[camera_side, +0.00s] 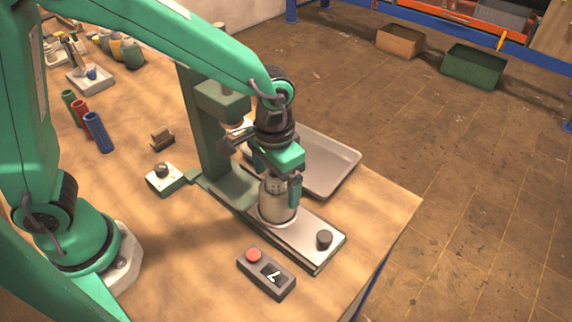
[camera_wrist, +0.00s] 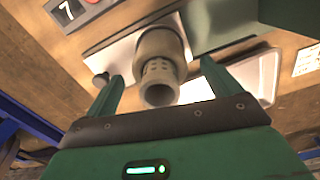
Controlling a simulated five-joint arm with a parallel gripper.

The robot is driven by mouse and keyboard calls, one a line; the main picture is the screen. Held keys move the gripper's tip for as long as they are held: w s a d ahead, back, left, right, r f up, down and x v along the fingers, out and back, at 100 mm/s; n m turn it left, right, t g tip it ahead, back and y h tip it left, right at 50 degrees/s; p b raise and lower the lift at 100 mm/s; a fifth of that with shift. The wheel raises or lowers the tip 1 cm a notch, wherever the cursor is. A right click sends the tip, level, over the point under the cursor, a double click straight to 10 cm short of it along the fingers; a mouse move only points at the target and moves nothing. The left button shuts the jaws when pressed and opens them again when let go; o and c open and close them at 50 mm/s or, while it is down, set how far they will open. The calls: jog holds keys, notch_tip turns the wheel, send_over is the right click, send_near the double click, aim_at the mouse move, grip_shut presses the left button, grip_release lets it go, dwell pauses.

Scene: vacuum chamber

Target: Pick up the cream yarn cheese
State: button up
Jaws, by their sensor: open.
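The cream yarn cheese (camera_side: 277,207) stands upright on the metal base plate (camera_side: 309,239) of a green column stand. In the wrist view, the cream yarn cheese (camera_wrist: 161,44) shows its perforated tube and dark open end towards me. My gripper (camera_side: 277,184) is right above and around its upper part. In the wrist view, my gripper (camera_wrist: 160,80) is open, with one finger on each side of the tube and a gap on both sides. The side view partly hides the tube behind the right finger.
The green column (camera_side: 203,135) rises close behind my gripper. A metal tray (camera_side: 335,160) lies behind to the right. A black knob (camera_side: 324,239) sits on the plate's front end. A control box (camera_side: 266,273) and a small knob box (camera_side: 166,179) stand nearby. Coloured tubes (camera_side: 97,132) stand left.

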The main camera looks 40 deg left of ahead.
jog(key=shift+f, duration=1.6)
jog(key=c, duration=1.2)
jog(key=shift+o, duration=0.2)
jog(key=shift+r, duration=0.1)
jog(key=s+d+r, duration=0.5)
jog(key=s+r, duration=0.5)
jog(key=r, duration=0.1)
jog(key=shift+d, duration=0.35)
